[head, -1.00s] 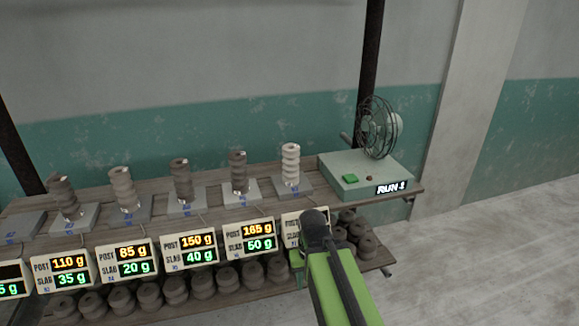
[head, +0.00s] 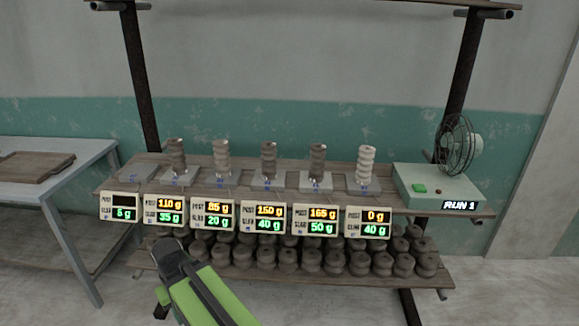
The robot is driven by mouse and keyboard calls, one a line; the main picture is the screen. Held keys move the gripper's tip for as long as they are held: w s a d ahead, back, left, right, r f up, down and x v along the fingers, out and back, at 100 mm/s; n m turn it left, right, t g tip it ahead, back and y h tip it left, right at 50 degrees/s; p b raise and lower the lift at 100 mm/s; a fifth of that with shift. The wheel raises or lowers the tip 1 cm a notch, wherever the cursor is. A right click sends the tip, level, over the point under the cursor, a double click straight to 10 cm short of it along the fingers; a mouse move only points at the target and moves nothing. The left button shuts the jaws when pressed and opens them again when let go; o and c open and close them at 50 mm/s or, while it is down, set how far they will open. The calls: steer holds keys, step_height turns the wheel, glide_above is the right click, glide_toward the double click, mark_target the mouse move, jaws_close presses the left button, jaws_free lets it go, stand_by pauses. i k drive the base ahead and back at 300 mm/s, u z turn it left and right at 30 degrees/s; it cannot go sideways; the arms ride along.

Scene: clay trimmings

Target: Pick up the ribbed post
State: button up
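Several ribbed posts stand upright on slabs on the shelf in the head view. From left they are a dark one (head: 177,158), a lighter grey-brown one (head: 221,159), two dark ones (head: 268,160) (head: 317,160) and a pale one (head: 366,164). I cannot tell which one the task names. The leftmost slab (head: 131,174) bears no post. My green arm shows at the bottom left, in front of the lower shelf, apart from the posts.
Displays line the shelf front; the rightmost display (head: 367,223) reads post 0 g, slab 40 g. A fan (head: 457,145) and a box (head: 436,188) marked RUN 1 stand right. Dark rounded lumps (head: 288,261) fill the lower shelf. A table (head: 89,160) stands left.

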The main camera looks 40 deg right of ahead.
mark_target(363, 176)
steer(key=u, duration=0.3)
steer(key=k, duration=1.1)
steer(key=z, duration=0.7)
steer(key=i, duration=1)
steer(key=u, duration=0.1)
